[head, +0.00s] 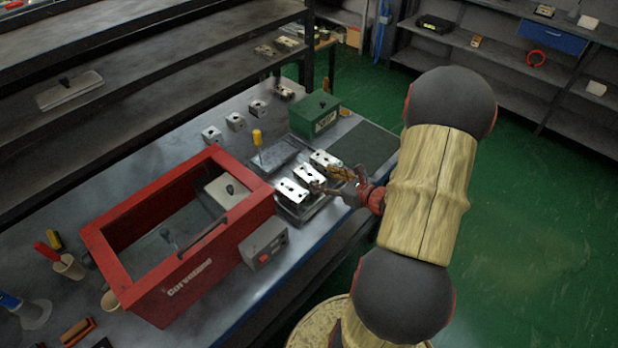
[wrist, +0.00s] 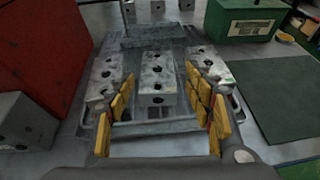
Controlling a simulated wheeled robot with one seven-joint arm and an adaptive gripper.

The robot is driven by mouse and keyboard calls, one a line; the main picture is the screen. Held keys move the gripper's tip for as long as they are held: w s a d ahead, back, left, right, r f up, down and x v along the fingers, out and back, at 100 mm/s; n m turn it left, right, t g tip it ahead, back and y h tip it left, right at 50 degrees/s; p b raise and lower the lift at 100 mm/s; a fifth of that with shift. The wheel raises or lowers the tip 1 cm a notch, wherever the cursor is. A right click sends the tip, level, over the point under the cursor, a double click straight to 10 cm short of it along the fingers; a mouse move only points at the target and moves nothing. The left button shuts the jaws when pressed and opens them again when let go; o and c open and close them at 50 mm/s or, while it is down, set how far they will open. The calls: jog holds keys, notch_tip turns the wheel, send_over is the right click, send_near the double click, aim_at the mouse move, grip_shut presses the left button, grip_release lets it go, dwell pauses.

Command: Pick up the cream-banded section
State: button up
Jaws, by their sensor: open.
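Three metal valve sections sit in a row on a grey tray (wrist: 150,145). They are the left section (wrist: 104,75), the middle section (wrist: 158,80) and the right section (wrist: 208,66), each with dark holes on top. The head view also shows the left (head: 291,190), middle (head: 309,175) and right (head: 325,160) sections. I cannot make out a cream band clearly on any of them. My gripper (wrist: 163,108) is open, its yellow-padded fingers apart on either side of the middle section's near end. Nothing is held. In the head view my gripper (head: 335,181) is at the tray's right side.
A red open-topped box (head: 190,262) stands left of the tray, with a grey block (head: 264,243) beside it. Small metal blocks (head: 235,121) stand at the back. A yellow-handled tool (head: 257,138) stands upright behind the tray.

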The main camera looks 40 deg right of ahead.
aim_at(308, 173)
jog(key=x, duration=0.3)
jog(key=shift+w+a+f+b, duration=0.1)
jog(key=shift+f+b, duration=0.05)
jog(key=shift+b, duration=0.2)
jog(key=b+x, duration=0.1)
jog(key=x, duration=0.1)
jog(key=b+x, duration=0.1)
jog(key=x, duration=0.1)
jog(key=shift+w+a+f, duration=0.15)
jog(key=shift+a+f, duration=0.05)
jog(key=shift+f, duration=0.15)
jog(key=shift+w+f, duration=0.1)
jog(key=shift+w, duration=0.3)
jog(key=shift+c, duration=1.1)
jog(key=c, duration=1.1)
